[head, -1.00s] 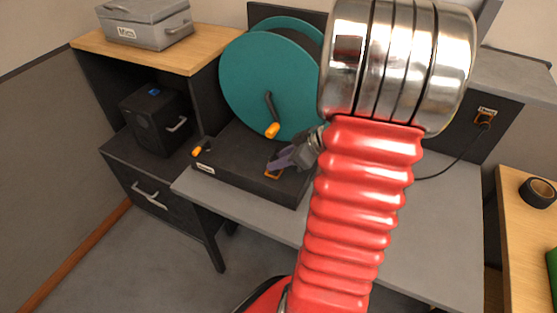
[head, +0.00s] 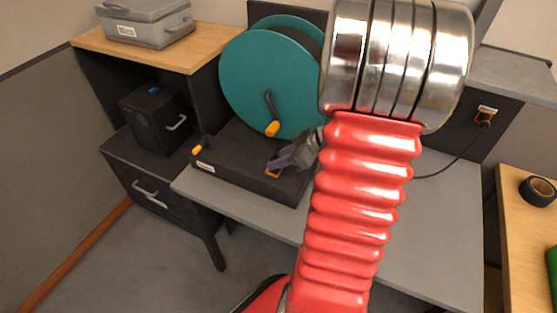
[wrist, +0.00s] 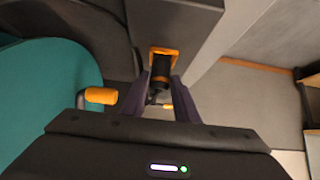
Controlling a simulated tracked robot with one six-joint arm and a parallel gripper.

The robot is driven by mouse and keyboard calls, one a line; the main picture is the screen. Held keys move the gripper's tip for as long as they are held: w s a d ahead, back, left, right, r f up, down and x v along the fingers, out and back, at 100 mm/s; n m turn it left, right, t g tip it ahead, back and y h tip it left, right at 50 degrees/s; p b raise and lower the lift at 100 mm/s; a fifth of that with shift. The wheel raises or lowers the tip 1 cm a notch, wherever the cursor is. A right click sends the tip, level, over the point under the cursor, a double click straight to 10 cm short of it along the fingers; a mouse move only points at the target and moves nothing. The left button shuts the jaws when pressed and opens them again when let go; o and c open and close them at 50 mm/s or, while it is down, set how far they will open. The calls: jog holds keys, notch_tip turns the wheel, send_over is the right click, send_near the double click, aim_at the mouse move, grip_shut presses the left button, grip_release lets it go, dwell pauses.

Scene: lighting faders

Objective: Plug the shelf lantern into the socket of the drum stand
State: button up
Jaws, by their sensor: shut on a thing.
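The drum stand is a low black base (head: 240,165) with a teal drum (head: 255,75) and an orange-handled crank. Its orange-framed socket (wrist: 174,54) shows ahead of the fingers in the wrist view. My gripper (head: 279,161) is at the base's front right, its purple fingers by the socket; they also show in the wrist view (wrist: 160,88). It is shut on a black plug (wrist: 160,72), whose front end is at the socket opening. How deep it sits, I cannot tell. No lantern is clearly recognisable; a black box with a handle (head: 150,122) stands on the left shelf.
A plug with a black cable (head: 462,160) is at an orange wall socket (head: 485,115) on the right. A grey case (head: 150,22) sits on the wooden top at left. A tape roll (head: 537,191) lies on the right table. My red arm hides the middle of the desk.

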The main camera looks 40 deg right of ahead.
jog(key=o, duration=1.2)
jog(key=shift+f, duration=0.1)
jog(key=shift+c, duration=0.2)
jog(key=v, duration=1.3)
jog(key=shift+s+d+r, duration=0.15)
jog(key=shift+s+r, duration=0.1)
jog(key=shift+s, duration=0.05)
